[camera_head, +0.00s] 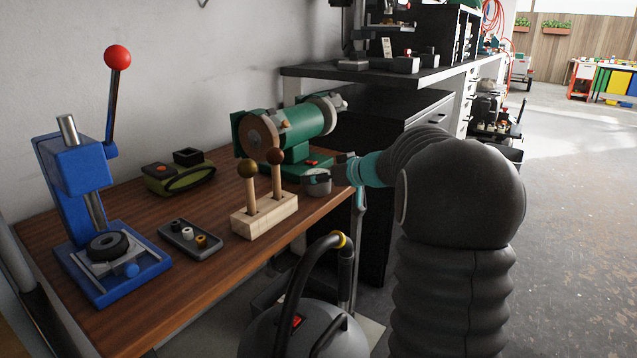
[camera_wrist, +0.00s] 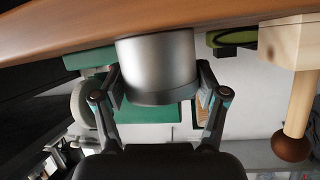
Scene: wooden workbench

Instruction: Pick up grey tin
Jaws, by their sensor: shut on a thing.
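The grey tin (camera_head: 317,183) is at the right edge of the wooden workbench, in front of the green bench grinder. In the wrist view the tin (camera_wrist: 157,68) is a smooth metal cylinder, shown upside down against the bench top. My gripper (camera_head: 335,178) reaches it from the right. In the wrist view my gripper (camera_wrist: 157,85) has one finger on each side of the tin and is shut on it. I cannot tell whether the tin's base touches the bench.
The green grinder (camera_head: 290,133) stands close behind the tin. A wooden block with ball-topped pegs (camera_head: 264,213) is just left of it. A blue press (camera_head: 88,185), a small grey tray (camera_head: 189,239) and a green-black case (camera_head: 179,178) are farther left. A vacuum (camera_head: 300,330) stands in front.

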